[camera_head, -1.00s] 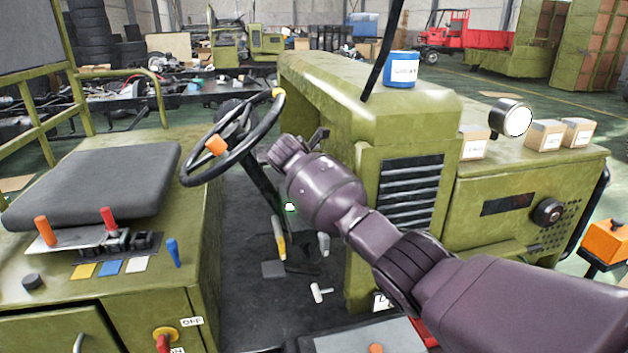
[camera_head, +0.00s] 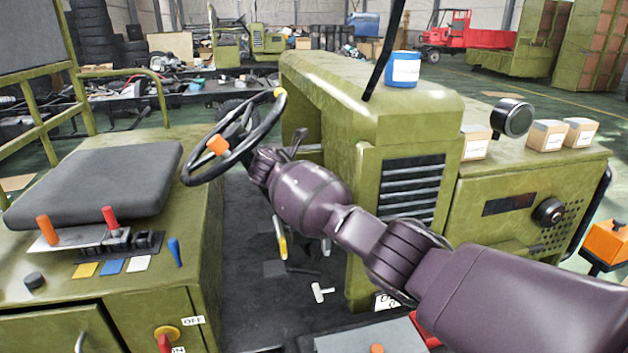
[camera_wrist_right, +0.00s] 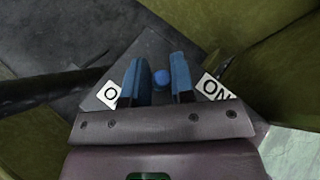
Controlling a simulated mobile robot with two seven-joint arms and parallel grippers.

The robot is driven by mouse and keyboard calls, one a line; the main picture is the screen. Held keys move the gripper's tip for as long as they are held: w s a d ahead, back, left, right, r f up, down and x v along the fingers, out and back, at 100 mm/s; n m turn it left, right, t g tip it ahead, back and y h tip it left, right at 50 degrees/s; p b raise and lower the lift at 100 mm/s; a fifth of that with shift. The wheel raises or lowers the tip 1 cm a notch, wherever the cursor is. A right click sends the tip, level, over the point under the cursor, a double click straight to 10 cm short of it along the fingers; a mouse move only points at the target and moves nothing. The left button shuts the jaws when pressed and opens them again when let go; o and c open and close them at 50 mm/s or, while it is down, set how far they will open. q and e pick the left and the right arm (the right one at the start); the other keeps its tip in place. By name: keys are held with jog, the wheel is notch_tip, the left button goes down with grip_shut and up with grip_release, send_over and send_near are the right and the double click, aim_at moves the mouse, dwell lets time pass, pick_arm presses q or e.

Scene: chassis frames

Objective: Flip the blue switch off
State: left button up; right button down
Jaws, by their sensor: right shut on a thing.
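The blue switch (camera_wrist_right: 161,78) shows in the right wrist view as a small round blue knob. It sits between the two blue fingers of my right gripper (camera_wrist_right: 159,77), which are shut on it. A white label starting with O (camera_wrist_right: 111,95), partly covered, is left of the fingers. A white ON label (camera_wrist_right: 212,88) is right of them. The switch's tilt cannot be told. In the head view my right arm reaches to beside the steering wheel (camera_head: 232,140), and its wrist hides the gripper and switch. My left gripper is not in view.
The round headlamp (camera_head: 512,118) on the green vehicle is dark. A green hood (camera_head: 365,90) stands behind my right arm. A seat (camera_head: 95,185) and a panel with coloured levers are on the left, including a blue lever (camera_head: 174,252). Pedals are on the floor below.

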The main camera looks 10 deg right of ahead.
jog(key=shift+a+n+t+h, duration=0.3)
jog(key=shift+h, duration=0.6)
jog(key=c, duration=1)
grip_release()
jog(key=shift+a, duration=0.1)
jog(key=b+v, duration=0.1)
jog(key=v, duration=0.9)
jog(key=shift+s+a+r, duration=0.15)
jog(key=shift+s+a, duration=0.05)
